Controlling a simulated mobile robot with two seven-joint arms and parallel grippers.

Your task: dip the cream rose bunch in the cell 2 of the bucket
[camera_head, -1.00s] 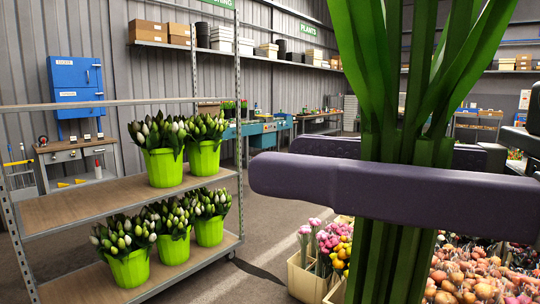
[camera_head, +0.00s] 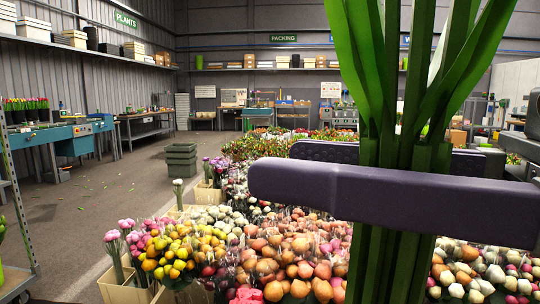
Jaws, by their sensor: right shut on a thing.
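My right gripper (camera_head: 290,168) comes in from the right, close to the camera. Its two dark purple fingers are shut around a thick bunch of green stems and leaves (camera_head: 405,135). The bunch stands roughly upright in the grip, and its leaves fan out toward the top of the picture. Its blooms are out of frame, so I cannot confirm from this view that it is the cream rose bunch. A bucket with numbered cells cannot be made out. My left gripper is not in view.
Many flower bunches (camera_head: 300,255) fill the floor ahead, some in beige containers (camera_head: 122,290). Stacked green crates (camera_head: 181,162) stand beyond. A blue workbench (camera_head: 62,136) lines the left wall. A shelf trolley's edge (camera_head: 18,230) shows at far left.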

